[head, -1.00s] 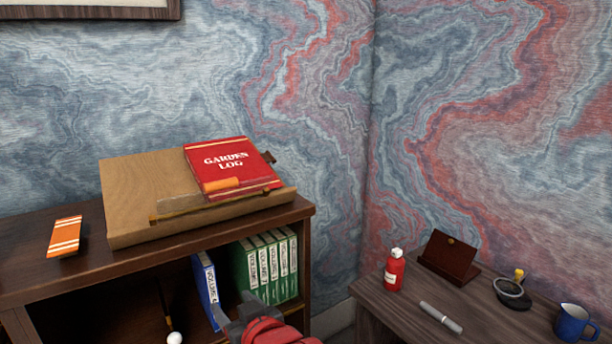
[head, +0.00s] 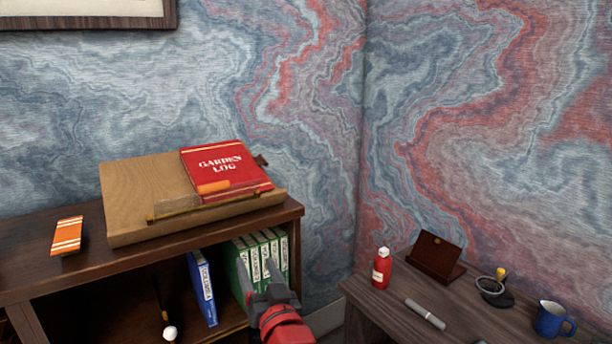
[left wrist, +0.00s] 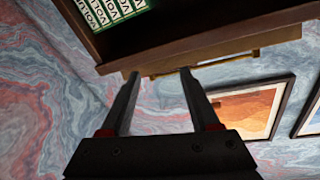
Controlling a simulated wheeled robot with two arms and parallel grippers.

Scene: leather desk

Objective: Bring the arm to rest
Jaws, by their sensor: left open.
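My left gripper (head: 257,270) comes up from the bottom of the head view, with red and grey parts. Its two fingers are apart with nothing between them, in front of the green volumes (head: 262,250) on the shelf. In the left wrist view the open fingers (left wrist: 160,76) point toward the shelf's edge, with the green volumes (left wrist: 112,10) above, seen at a slant. I cannot tell how far the fingertips are from the shelf. My right gripper is not in view.
A dark bookcase (head: 75,280) bears a wooden book stand (head: 140,190) with a red Garden Log (head: 222,165). A blue binder (head: 203,285) leans inside.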

